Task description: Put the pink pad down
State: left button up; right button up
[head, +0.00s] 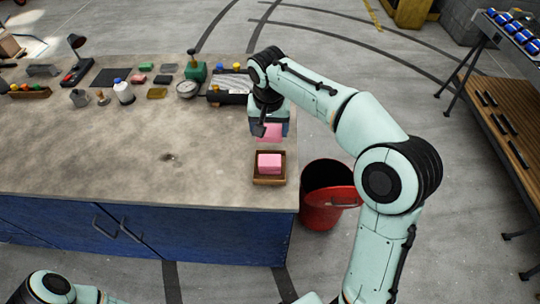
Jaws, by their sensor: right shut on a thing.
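My right gripper (268,126) points down over the right end of the workbench (180,190). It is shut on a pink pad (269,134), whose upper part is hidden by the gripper. The held pad appears above the bench, just behind a small brown open box (270,182). Another pink pad (269,163) sits in that box near the bench's front right corner. The held pad and the box look apart. Of my left arm only a part shows at the bottom left; its gripper is out of the picture.
A red bucket (318,213) stands on the floor against the bench's right end. Bottles, a green container (195,71), a lamp (77,47) and small blocks line the bench's back. The bench's middle and front left are clear. A wooden-topped rack (500,125) stands far right.

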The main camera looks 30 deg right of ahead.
send_over(269, 158)
jog(key=f, duration=0.6)
jog(key=shift+s+a+f+b, duration=0.15)
jog(key=shift+s+f+b, duration=0.15)
jog(key=shift+s+b, duration=0.05)
pick_arm(q)
jog(key=shift+s+f, duration=0.75)
jog(key=shift+f, duration=0.25)
pick_arm(e)
jog(key=shift+f, duration=2.2)
jog(key=shift+f+b, duration=0.15)
jog(key=shift+b, duration=0.2)
jog(key=o, duration=1)
pick_arm(q)
jog(key=shift+s+f, duration=0.1)
jog(key=shift+f, duration=0.05)
